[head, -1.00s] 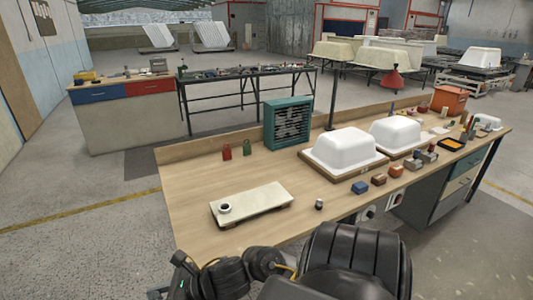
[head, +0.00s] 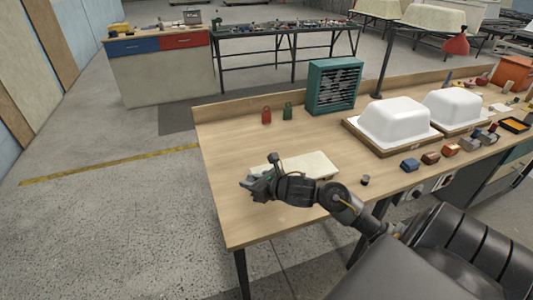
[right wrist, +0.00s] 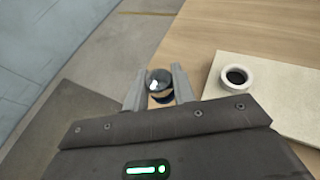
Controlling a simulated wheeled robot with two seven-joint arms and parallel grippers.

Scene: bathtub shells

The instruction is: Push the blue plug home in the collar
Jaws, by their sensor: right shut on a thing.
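My right gripper (head: 256,181) reaches over the left front part of a cream board on the workbench. In the right wrist view its two grey fingers (right wrist: 159,92) are shut on a small round plug (right wrist: 160,78). The plug looks nearly black with a glossy highlight, so its blue hardly shows. The collar (right wrist: 224,78) is a white ring with a dark opening, standing on the cream board (right wrist: 283,95). The plug is left of the collar in that view, apart from it. In the head view my gripper and arm hide the collar. My left gripper is out of view.
The board also shows in the head view (head: 318,163). A small dark cylinder (head: 365,180) stands to its right. Behind are red (head: 266,116) and green (head: 287,112) padlock-like items and a teal box (head: 334,85). White tub shells (head: 395,120) stand right. The bench's left end is clear.

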